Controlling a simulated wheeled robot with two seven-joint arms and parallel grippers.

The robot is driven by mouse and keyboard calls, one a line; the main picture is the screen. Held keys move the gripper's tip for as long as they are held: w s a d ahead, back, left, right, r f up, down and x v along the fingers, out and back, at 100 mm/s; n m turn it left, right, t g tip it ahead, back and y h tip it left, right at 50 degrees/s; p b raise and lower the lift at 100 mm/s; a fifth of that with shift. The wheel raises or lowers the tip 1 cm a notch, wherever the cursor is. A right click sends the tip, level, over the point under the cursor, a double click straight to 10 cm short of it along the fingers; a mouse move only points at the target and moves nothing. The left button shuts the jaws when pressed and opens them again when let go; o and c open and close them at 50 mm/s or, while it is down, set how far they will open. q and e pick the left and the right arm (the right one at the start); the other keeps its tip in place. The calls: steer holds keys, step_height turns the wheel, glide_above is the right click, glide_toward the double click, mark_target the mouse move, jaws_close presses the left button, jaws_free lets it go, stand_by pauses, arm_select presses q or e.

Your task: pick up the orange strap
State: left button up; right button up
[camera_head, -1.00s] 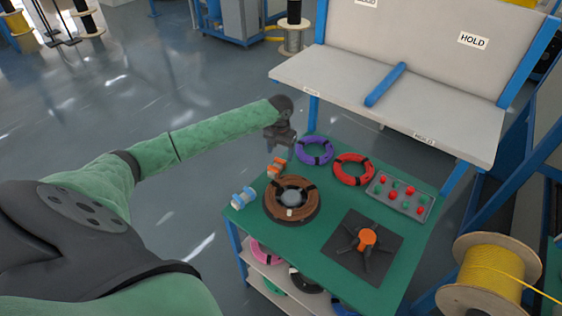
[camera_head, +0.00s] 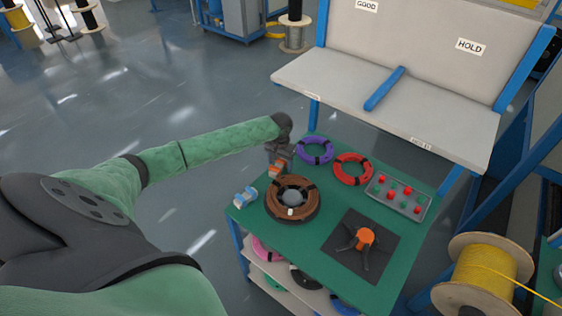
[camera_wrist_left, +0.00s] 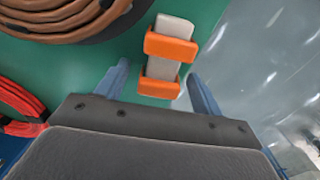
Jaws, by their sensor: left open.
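The orange strap (camera_head: 279,166) shows partly under my left gripper (camera_head: 277,161) at the left edge of the green table. In the left wrist view the orange strap (camera_wrist_left: 171,48) is two orange bands around a pale grey block. My left gripper (camera_wrist_left: 158,85) is open there, with its two blue fingers apart. The nearer orange band lies between the fingers or just ahead of their tips, and I cannot tell how far above it they are. Nothing is held. My right gripper is not in view.
A brown cable coil (camera_head: 271,203) lies close beside the strap. A blue-and-white piece (camera_head: 245,197) lies at the left corner. Purple (camera_head: 315,150) and red (camera_head: 352,169) coils and a button panel (camera_head: 398,196) lie farther back. The green table (camera_head: 296,242) ends just left of the strap.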

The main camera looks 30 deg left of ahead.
arm_select(q)
steer(key=c, duration=1)
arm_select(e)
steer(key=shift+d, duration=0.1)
arm_select(q)
steer(key=shift+r, duration=0.2)
steer(key=shift+c, duration=0.2)
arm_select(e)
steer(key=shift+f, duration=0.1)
